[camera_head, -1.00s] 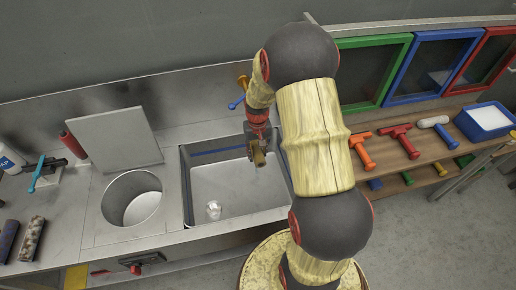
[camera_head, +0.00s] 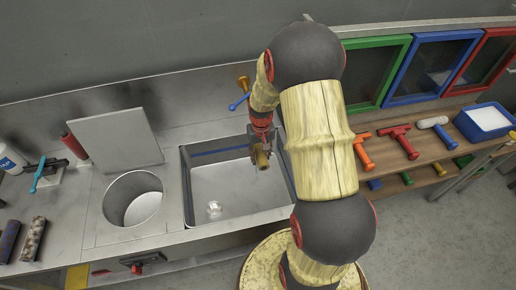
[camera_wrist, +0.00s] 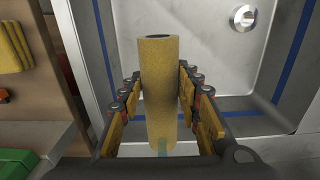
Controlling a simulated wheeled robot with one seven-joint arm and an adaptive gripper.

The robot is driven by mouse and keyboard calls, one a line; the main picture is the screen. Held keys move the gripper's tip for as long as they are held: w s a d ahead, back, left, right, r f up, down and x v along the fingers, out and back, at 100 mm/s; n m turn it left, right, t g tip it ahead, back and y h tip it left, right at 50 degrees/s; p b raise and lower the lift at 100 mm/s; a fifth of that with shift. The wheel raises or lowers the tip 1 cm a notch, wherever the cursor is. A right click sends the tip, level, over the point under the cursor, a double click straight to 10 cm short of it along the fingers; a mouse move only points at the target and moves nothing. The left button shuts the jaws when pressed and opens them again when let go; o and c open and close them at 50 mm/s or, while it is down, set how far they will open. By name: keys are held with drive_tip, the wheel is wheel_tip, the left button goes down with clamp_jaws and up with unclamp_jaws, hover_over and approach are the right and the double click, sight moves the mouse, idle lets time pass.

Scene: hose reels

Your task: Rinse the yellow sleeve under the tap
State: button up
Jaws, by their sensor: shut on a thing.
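The yellow sleeve (camera_wrist: 159,85) is a speckled tube with a dark open end, held between the finger pads of my gripper (camera_wrist: 158,92) in the wrist view. In the head view, my gripper (camera_head: 261,148) holds the sleeve (camera_head: 262,161) over the right rear part of the steel sink (camera_head: 225,195). A pale bluish patch shows at the sleeve's near end in the wrist view; I cannot tell what it is. The tap (camera_head: 243,82), brass with a blue lever, is on the back wall, partly hidden by my arm. I cannot make out running water.
The sink's drain (camera_wrist: 243,17) shows at upper right in the wrist view. Left of the sink is a round steel well (camera_head: 132,202) with a grey lid (camera_head: 112,145) leaning behind it. A wooden shelf (camera_head: 430,165) with coloured tools stands on the right.

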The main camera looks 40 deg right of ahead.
drive_tip(key=s+a+r+p, duration=0.2)
drive_tip(key=s+a, duration=0.1)
drive_tip(key=s, duration=0.4)
drive_tip(key=shift+s+a+r+p, duration=0.2)
drive_tip(key=shift+a+r+p, duration=0.05)
drive_tip(key=shift+p, duration=0.15)
